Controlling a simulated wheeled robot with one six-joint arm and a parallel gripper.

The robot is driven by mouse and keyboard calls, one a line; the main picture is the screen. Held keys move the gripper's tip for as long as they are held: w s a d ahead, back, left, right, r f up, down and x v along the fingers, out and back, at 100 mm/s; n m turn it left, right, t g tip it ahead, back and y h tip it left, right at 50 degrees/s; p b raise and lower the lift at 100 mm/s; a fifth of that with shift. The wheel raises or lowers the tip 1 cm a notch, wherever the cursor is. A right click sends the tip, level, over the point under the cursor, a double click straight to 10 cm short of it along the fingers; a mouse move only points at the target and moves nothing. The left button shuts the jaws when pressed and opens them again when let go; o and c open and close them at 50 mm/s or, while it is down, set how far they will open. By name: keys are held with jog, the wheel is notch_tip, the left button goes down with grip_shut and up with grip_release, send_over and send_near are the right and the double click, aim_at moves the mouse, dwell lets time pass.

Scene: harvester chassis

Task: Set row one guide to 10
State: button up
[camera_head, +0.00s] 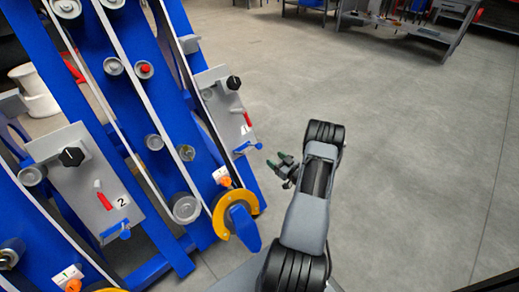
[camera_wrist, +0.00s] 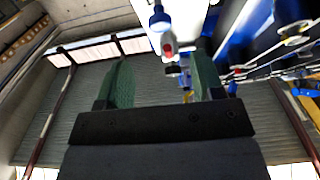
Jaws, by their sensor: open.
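The right grey panel (camera_head: 212,92) has a label that looks like 1, a black knob (camera_head: 233,82), a red lever (camera_head: 246,118) and a blue wing handle (camera_head: 247,146). Below it is a yellow ring (camera_head: 220,217) with a blue lever (camera_head: 244,229) and an orange pointer (camera_head: 225,181) beside a small white label. I cannot tell which part is the row one guide, nor read a scale. My gripper (camera_head: 284,168) is open and empty, right of the panel and apart from it. In the wrist view its green fingers (camera_wrist: 160,82) stand apart; a red part (camera_wrist: 168,48) shows between them.
A second grey panel (camera_head: 92,165), labelled 2, stands at the left with similar controls. Blue chassis beams (camera_head: 125,75) with rollers fill the left side. Workbenches (camera_head: 405,25) stand at the back. The grey floor (camera_head: 420,150) on the right is clear.

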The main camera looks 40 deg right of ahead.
aim_at(260, 147)
jog(key=w, duration=0.3)
jog(key=w+a+b, duration=0.1)
jog(key=w, duration=0.3)
jog(key=w+b, duration=0.1)
jog(key=w, duration=0.3)
jog(key=shift+a, duration=0.25)
